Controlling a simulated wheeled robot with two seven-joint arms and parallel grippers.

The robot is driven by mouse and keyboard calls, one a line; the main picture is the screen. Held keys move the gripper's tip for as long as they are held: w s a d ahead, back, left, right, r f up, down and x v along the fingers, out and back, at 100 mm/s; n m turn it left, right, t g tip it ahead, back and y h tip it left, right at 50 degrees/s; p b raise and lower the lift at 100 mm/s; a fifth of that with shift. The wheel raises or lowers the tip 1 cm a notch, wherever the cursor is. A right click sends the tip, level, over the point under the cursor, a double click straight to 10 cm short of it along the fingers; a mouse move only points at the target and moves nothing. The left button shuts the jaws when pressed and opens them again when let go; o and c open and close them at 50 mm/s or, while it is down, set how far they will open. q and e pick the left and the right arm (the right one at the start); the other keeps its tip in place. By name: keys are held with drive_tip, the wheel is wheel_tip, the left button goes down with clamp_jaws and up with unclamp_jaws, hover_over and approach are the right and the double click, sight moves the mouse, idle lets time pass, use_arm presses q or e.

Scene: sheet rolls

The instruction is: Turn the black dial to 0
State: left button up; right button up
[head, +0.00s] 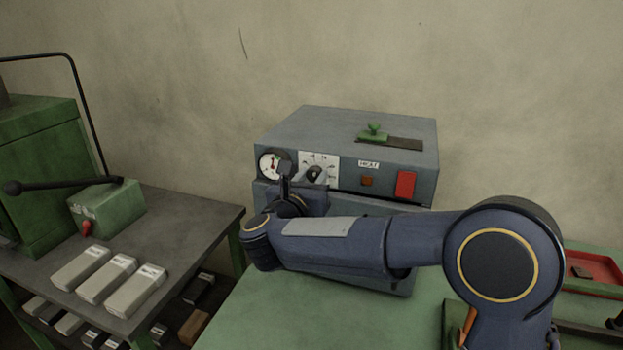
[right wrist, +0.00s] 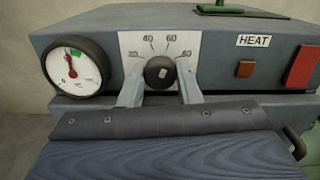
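The black dial (head: 314,173) sits on a white scale plate (right wrist: 130,46) on the front of a grey machine (head: 350,130). In the right wrist view the dial (right wrist: 159,72) faces me; 40 and 60 are readable above it, and a small light mark shows on its face. I cannot tell which number it points to. My right gripper (right wrist: 160,84) is open, one grey finger on each side of the dial, with a small gap visible on both sides. In the head view my right gripper (head: 288,182) is in front of the machine, partly hidden by my wrist. My left gripper is out of view.
A round gauge (right wrist: 76,66) is left of the dial. A HEAT label (right wrist: 254,41), a small brown square (right wrist: 245,69) and a red switch (right wrist: 301,66) are to its right. A padded dark bar (right wrist: 155,119) lies below the dial.

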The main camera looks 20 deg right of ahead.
drive_tip(key=c, duration=0.4)
